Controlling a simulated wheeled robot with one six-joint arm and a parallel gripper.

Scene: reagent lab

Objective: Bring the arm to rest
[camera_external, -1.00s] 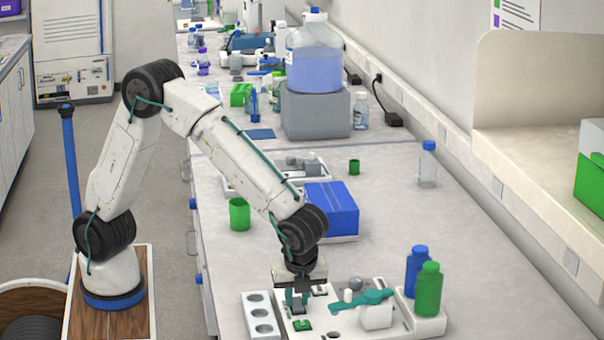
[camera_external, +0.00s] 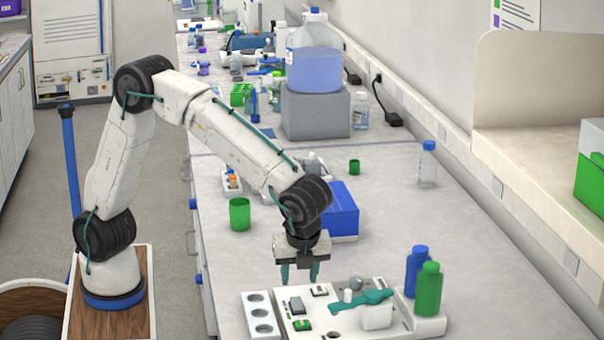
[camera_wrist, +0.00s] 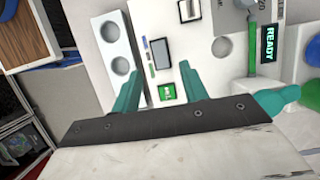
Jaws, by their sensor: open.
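My gripper (camera_external: 299,272) is open and empty. It hangs pointing down above the back edge of a white bench device (camera_external: 345,328), with its teal fingers apart. In the wrist view the two teal fingers (camera_wrist: 160,88) are spread, and the device's panel lies beyond them. In the wrist view the green piece (camera_wrist: 167,92) appears between the fingers, with nothing gripped.
A white rack with round holes (camera_external: 261,316) stands left of the device. Blue (camera_external: 417,270) and green (camera_external: 428,290) bottles stand at its right. A green cup (camera_external: 239,214) and a blue box (camera_external: 342,208) stand behind.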

